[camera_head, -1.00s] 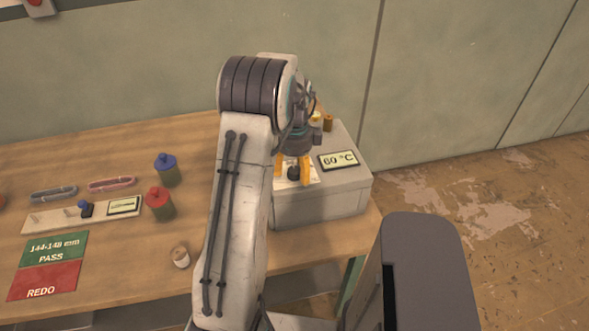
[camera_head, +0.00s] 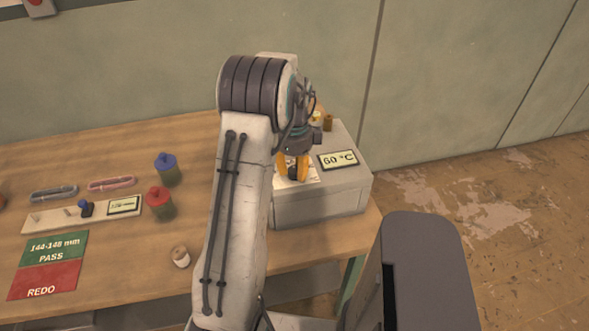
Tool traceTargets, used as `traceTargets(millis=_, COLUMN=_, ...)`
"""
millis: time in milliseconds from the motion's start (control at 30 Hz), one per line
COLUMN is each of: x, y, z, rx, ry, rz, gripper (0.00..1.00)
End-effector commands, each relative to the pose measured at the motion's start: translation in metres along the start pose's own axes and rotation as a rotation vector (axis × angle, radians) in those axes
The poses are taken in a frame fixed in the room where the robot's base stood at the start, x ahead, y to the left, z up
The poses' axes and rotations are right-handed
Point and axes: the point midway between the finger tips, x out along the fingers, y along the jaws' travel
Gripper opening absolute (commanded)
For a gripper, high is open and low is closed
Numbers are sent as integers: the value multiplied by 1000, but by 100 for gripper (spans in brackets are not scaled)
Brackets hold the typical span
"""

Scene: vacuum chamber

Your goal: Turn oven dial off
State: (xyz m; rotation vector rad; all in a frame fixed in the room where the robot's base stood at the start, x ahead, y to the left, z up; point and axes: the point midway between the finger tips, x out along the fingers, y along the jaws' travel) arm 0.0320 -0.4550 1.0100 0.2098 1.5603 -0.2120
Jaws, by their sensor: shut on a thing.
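The oven (camera_head: 320,204) is a grey box at the right end of the wooden table. Its top display (camera_head: 338,160) reads 60 °C. A black dial (camera_head: 293,173) sits on a pale label on the oven's top, left of the display. My gripper (camera_head: 293,178) points down over it, with its orange fingers closed on the dial from both sides. The fingers and wrist hide part of the dial, so I cannot read its setting.
Small yellow and brown items (camera_head: 328,122) stand at the oven's back. Blue-capped (camera_head: 168,169) and red-capped (camera_head: 160,203) jars, a gauge strip (camera_head: 60,215), a spool (camera_head: 180,257) and a PASS/REDO mat (camera_head: 48,266) lie on the table left of my arm.

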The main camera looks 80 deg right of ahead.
Motion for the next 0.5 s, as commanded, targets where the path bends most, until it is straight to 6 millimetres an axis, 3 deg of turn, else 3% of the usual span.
traceTargets(millis=267, x=2, y=0, z=0, rx=-63, ry=0, rz=2, gripper=1)
traceTargets(millis=500, x=3, y=1, z=0, rx=-238, ry=0, rz=4, gripper=1)
